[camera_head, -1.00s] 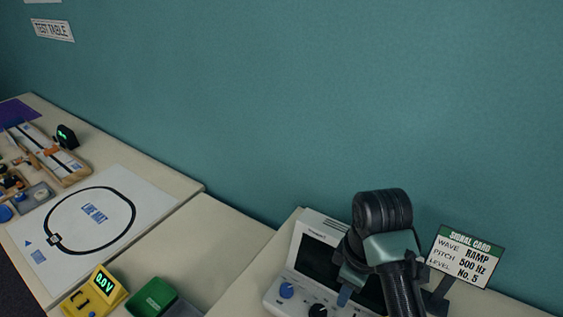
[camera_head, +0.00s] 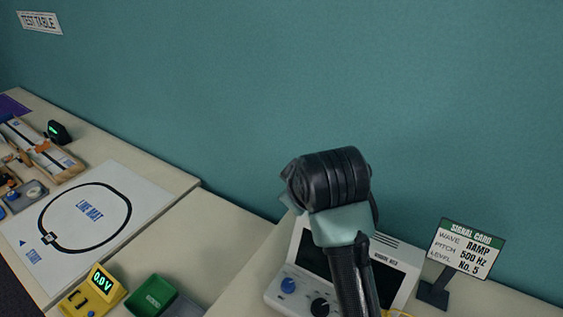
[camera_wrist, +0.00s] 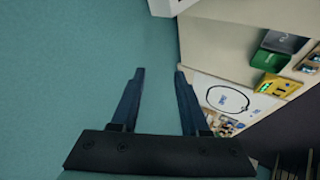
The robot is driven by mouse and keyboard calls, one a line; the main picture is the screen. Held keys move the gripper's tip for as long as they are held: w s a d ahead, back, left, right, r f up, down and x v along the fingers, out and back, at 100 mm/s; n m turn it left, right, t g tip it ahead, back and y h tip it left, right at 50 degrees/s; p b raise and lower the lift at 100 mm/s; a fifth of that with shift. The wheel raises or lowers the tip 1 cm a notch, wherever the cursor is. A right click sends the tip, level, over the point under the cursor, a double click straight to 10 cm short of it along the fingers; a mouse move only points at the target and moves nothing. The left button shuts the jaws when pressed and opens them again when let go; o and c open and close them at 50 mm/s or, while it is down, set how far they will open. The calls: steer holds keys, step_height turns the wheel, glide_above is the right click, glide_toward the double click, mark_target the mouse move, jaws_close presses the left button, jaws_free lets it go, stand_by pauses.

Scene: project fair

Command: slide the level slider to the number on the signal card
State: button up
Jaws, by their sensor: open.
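The signal card (camera_head: 467,249) stands on a small dark stand at the right in the head view and reads WAVE RAMP, PITCH 500 HZ, LEVEL No. 5. The white signal device (camera_head: 382,262) is left of it, with a dark screen, a blue knob (camera_head: 288,285) and a black knob (camera_head: 320,306). My arm covers part of its front. The level slider cannot be made out. My gripper (camera_wrist: 160,72) shows in the wrist view with its two fingers apart and nothing between them, facing the teal wall, away from the device.
Left of the device are a green tray (camera_head: 152,294) and a yellow meter (camera_head: 93,291) reading 0.0 V. The line mat (camera_head: 110,238) lies on the table further left. The teal wall (camera_head: 300,80) rises close behind the tables.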

steer(key=shift+w+a+r+m+t, duration=0.1)
steer(key=shift+w+a+r+t, duration=0.2)
steer(key=shift+r, duration=0.4)
steer(key=shift+w+a+r+m+t, duration=0.1)
steer(key=shift+w+a+r+t, duration=0.1)
steer(key=shift+a+r+t, duration=0.35)
steer(key=shift+w+a+r+m+t, duration=0.15)
steer(key=shift+w+a+r, duration=0.1)
steer(key=shift+r, duration=0.6)
steer(key=shift+o, duration=1)
